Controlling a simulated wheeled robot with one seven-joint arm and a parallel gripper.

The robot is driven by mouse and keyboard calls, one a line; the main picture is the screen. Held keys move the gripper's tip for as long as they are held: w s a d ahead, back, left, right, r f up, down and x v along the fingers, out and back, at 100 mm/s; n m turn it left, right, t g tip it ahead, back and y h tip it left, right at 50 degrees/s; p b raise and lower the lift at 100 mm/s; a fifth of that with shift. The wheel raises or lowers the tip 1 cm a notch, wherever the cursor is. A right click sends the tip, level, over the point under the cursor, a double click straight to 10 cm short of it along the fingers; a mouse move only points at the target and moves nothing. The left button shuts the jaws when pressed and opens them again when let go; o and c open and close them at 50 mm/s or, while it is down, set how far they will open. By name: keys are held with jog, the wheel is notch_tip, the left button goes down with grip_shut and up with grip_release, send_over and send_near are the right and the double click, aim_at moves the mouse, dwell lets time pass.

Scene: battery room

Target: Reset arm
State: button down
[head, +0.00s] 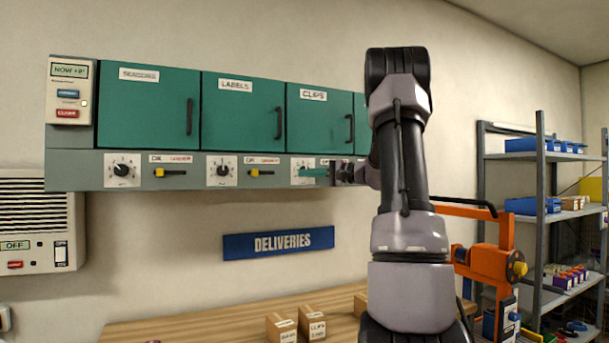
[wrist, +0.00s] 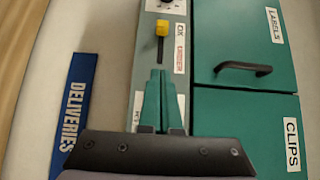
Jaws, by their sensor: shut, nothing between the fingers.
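My gripper (head: 308,172) shows in the head view with its green fingers shut and empty, pointing left in front of the lower grey panel strip (head: 90,180). The fingertips cover part of the third dial (head: 299,165), below the cabinet door labelled CLIPS (head: 318,115). Whether they touch the dial or panel, I cannot tell. In the wrist view the two shut fingers (wrist: 158,76) lie over the strip, just below a yellow lever (wrist: 162,28). My raised arm hides the right end of the cabinet row in the head view.
Green doors with black handles (head: 280,122) stand above the strip, with more dials (head: 222,170) and yellow levers. A blue DELIVERIES sign (head: 278,243) hangs below. A wooden table (head: 190,327) bears small boxes. An orange machine (head: 484,262) and a shelf rack (head: 541,215) stand right.

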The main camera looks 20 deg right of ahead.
jog(key=s+a+f+n+g+h, duration=0.3)
jog(key=s+a+g, duration=0.3)
jog(key=s+a, duration=0.85)
jog(key=s+a+f+n+h, duration=0.1)
jog(key=s+f+h, duration=0.2)
jog(key=s, duration=0.6)
jog(key=s+a+f+h, duration=0.1)
jog(key=s+f+h, duration=0.3)
jog(key=s, duration=0.6)
jog(key=shift+a+n+h, duration=0.25)
jog(key=shift+n+h, duration=0.05)
jog(key=shift+n, duration=0.1)
jog(key=shift+f, duration=0.1)
